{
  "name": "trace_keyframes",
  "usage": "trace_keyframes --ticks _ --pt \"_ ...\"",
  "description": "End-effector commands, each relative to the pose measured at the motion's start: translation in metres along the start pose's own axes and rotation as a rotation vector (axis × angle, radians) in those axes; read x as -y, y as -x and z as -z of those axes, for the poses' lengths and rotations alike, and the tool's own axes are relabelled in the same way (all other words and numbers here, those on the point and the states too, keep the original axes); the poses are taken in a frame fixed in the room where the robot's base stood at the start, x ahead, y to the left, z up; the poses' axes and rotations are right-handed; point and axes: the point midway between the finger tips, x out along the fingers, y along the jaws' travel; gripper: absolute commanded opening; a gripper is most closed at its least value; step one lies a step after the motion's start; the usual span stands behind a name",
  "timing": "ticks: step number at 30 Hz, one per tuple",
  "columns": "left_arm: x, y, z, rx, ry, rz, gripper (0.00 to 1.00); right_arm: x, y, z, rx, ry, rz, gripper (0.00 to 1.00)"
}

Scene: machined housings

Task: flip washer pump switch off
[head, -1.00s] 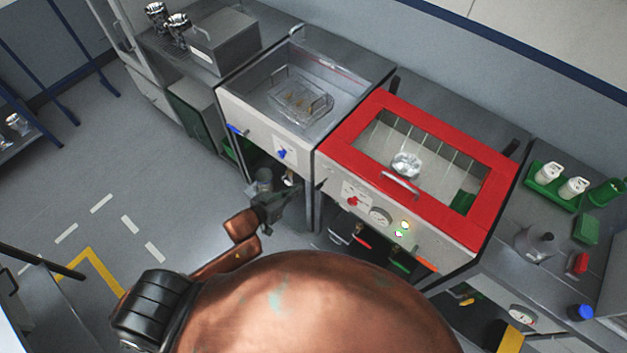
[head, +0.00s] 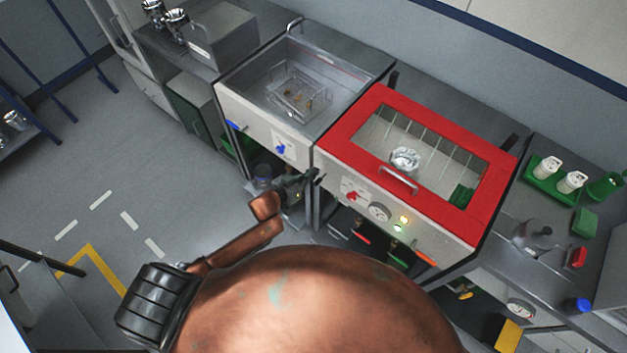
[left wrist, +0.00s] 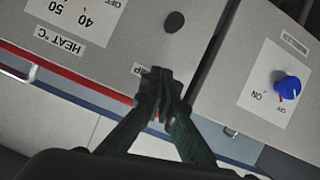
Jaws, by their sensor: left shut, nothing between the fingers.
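The washer with the red-framed lid (head: 345,128) stands right of centre in the head view. Its pale front panel also shows in the left wrist view (left wrist: 120,40), with a heat scale, a dark round part (left wrist: 174,21) and a label ending in "P" (left wrist: 140,69). My left gripper (head: 316,175) is at the lower left corner of this panel. In the left wrist view the shut, empty fingertips (left wrist: 160,76) lie over the panel beside that label and cover part of it. My right gripper is not in view.
Left of the washer is an open tank (head: 345,75) with a blue knob (head: 281,149), which shows in the left wrist view (left wrist: 287,86) beside ON/OFF marks. A narrow gap separates the two panels. A gauge (head: 379,211) and lit lamps (head: 403,221) sit right of my gripper.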

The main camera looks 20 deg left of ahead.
Motion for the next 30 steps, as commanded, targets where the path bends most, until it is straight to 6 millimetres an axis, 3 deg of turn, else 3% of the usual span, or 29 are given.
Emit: trace_keyframes --ticks 3,9,23,30 --pt "0.000 -0.006 -0.020 0.003 0.003 0.001 0.00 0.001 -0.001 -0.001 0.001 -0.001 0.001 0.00" --pt "0.000 -0.010 -0.036 0.001 0.000 0.000 0.00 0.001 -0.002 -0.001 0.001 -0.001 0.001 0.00" --pt "0.000 -0.010 -0.040 -0.001 0.000 -0.001 0.00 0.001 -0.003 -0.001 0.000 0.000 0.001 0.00" --pt "-0.001 -0.014 -0.045 -0.035 -0.002 -0.012 0.00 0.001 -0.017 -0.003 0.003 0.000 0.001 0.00"
